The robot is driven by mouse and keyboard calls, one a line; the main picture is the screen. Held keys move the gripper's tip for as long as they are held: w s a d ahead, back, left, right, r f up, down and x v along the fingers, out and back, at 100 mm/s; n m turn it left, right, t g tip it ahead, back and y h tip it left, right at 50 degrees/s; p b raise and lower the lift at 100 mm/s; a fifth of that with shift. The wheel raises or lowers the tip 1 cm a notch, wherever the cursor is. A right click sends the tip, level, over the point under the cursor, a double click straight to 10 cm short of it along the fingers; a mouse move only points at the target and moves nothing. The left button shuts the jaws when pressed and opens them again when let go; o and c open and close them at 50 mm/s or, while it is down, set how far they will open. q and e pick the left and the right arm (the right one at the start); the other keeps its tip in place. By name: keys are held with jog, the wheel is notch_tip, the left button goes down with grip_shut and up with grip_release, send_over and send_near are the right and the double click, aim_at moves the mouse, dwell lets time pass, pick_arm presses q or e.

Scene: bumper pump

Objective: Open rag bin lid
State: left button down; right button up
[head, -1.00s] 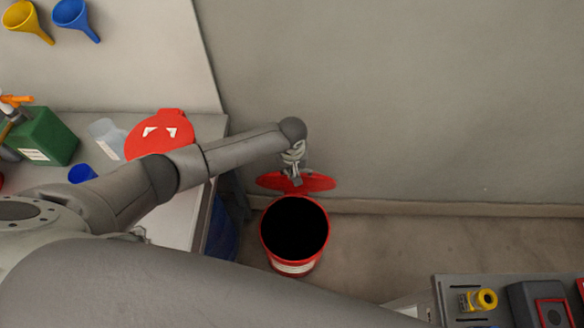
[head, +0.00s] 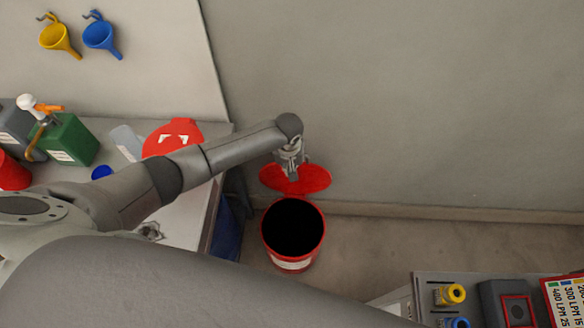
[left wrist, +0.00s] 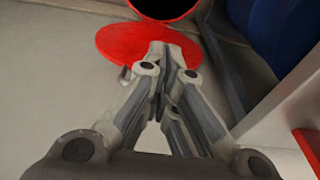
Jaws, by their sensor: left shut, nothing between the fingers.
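The red rag bin (head: 292,264) stands on the floor by the wall, its round mouth uncovered and dark inside. Its red lid (head: 318,180) is swung up and back at the wall side of the bin. My left gripper (head: 291,176) is shut and empty, in front of the lid and above the bin's back rim. In the left wrist view the shut fingertips (left wrist: 172,50) overlap the lid's face (left wrist: 120,42); I cannot tell whether they touch it. The bin's rim (left wrist: 190,14) shows at the top there. My right gripper is out of view.
A blue object (head: 226,228) stands beside the bin. A panel with yellow fittings (head: 452,294) is at lower right. Floor right of the bin is clear.

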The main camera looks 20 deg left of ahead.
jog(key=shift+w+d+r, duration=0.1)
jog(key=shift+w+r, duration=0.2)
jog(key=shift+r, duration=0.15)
